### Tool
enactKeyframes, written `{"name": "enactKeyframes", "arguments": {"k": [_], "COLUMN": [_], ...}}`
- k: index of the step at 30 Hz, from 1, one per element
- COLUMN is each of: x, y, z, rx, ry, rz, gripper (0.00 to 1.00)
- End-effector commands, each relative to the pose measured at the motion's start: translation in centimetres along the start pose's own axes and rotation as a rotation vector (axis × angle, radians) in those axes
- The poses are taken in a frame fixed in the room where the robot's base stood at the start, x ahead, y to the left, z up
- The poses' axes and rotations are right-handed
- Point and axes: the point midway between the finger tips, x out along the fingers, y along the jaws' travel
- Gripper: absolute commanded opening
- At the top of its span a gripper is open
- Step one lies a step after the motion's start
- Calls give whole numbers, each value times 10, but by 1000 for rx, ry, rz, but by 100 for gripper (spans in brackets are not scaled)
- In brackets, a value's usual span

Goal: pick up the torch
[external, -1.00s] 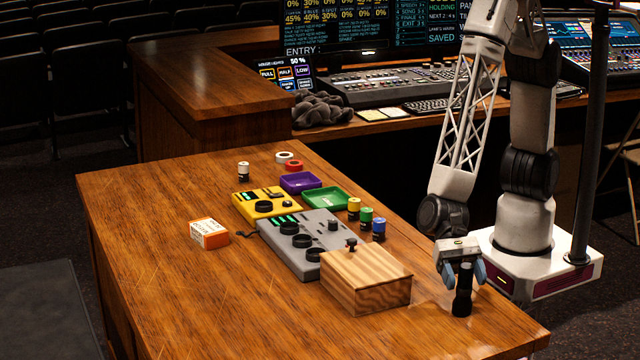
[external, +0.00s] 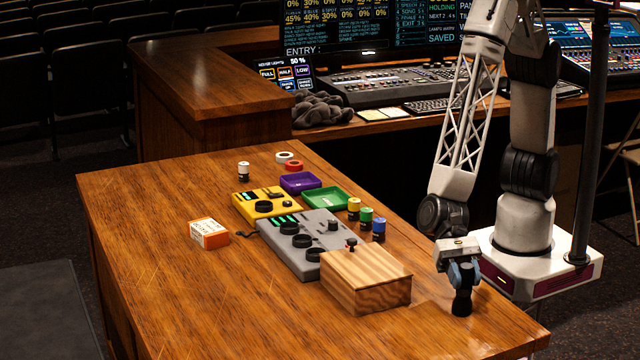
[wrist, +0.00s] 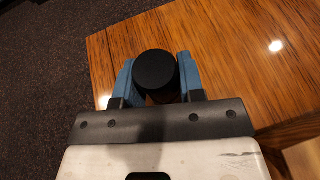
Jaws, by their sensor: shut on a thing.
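The torch (external: 462,304) is a black cylinder standing upright on the wooden desk near its right front corner. Its lower part shows below my gripper (external: 462,280) in the external view, and the upper part is hidden by the fingers. In the wrist view the torch's round black top (wrist: 155,69) sits between the two blue fingers of my gripper (wrist: 156,76). The fingers are shut on the torch, one on each side. The torch's base appears to rest on the desk.
A wooden box (external: 366,285) with a dark knob stands just left of the torch. Grey (external: 303,244) and yellow (external: 266,204) control units, coloured trays, small coloured-topped bottles and an orange-and-white box (external: 208,233) lie further left. The desk's front is clear.

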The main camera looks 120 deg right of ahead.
Motion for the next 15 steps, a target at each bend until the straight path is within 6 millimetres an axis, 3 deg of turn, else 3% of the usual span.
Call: {"name": "enactKeyframes", "arguments": {"k": [15], "x": [-6], "y": [0], "z": [16], "rx": [-3], "ry": [-2], "rz": [-1], "gripper": [7]}}
